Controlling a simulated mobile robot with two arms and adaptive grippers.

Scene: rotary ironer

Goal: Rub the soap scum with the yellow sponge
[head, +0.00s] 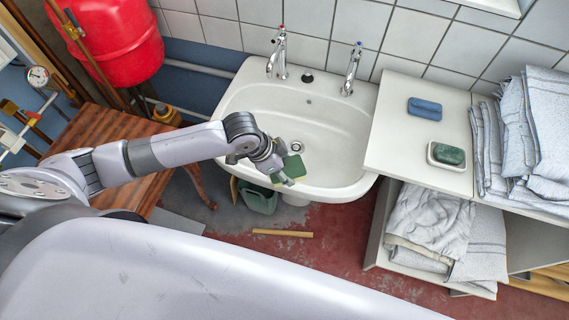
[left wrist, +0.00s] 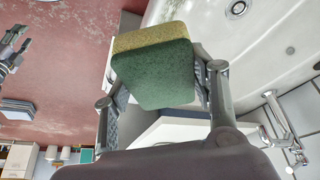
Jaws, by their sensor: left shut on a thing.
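The sponge (head: 291,169) has a yellow layer and a green scouring layer. My left gripper (head: 279,172) is shut on it and holds it by the front rim of the white washbasin (head: 336,188). In the left wrist view the sponge (left wrist: 152,72) sits between the two fingers, green face towards the camera, yellow side at the far edge. I cannot tell whether it touches the basin. I cannot make out the soap scum clearly in either view.
Two taps (head: 279,55) stand at the basin's back. On the white cabinet (head: 400,150) to the right lie a blue bar (head: 425,108) and a green soap in a dish (head: 446,154). Folded towels (head: 530,135) are farther right. A green watering can (head: 258,199) stands below the basin.

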